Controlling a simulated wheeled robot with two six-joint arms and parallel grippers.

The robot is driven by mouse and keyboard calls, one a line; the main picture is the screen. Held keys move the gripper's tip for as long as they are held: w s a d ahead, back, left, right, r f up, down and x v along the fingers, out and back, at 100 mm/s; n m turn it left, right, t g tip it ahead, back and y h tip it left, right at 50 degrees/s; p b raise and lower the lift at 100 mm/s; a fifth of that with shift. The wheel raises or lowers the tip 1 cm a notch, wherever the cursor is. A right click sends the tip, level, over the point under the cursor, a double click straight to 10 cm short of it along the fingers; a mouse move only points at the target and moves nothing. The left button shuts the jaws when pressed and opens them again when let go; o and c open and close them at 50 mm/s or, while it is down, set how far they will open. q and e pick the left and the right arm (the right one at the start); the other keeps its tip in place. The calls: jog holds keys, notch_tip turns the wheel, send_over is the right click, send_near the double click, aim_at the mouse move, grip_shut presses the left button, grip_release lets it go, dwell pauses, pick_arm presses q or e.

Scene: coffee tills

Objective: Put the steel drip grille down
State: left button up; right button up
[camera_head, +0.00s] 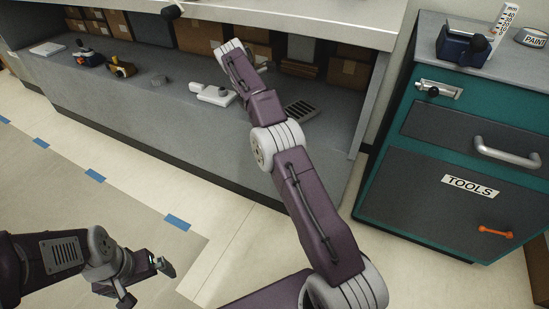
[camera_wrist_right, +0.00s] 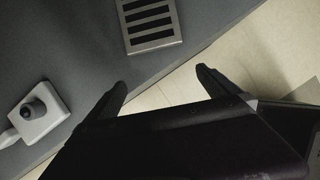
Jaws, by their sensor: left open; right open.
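The steel drip grille (camera_head: 301,110) lies flat on the grey lower counter, near its front edge, just right of my right arm. In the right wrist view the slatted grille (camera_wrist_right: 154,43) is at the top, partly cut off by the frame. My right gripper (camera_wrist_right: 162,80) is open with nothing between its fingers, apart from the grille. In the head view its fingers are hidden behind my arm. My left gripper (camera_head: 147,284) is open and empty over the floor at lower left, far from the grille.
A white device (camera_head: 213,94) with a knob sits left of my right arm; it also shows in the right wrist view (camera_wrist_right: 40,117). Cardboard boxes (camera_head: 197,38) stand behind. A teal tool cabinet (camera_head: 384,184) stands at right. Counter beside the grille is clear.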

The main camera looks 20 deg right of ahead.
jog(key=s+a+f+m+y, duration=0.2)
jog(key=s+a+f+m, duration=0.15)
jog(key=s+m, duration=0.5)
jog(key=s+a+f+m+y, duration=0.15)
jog(key=s+f+m, duration=0.4)
jog(key=s, duration=0.65)
jog(key=s+a+f+m+y, duration=0.1)
jog(key=s+a+f+m, duration=0.25)
jog(key=s+m, duration=0.55)
notch_tip(320, 180, up, 49)
jog(key=n+p, duration=0.1)
jog(key=p, duration=4.8)
jog(key=shift+s+p, duration=0.25)
jog(key=shift+p, duration=0.1)
jog(key=shift+d, duration=0.1)
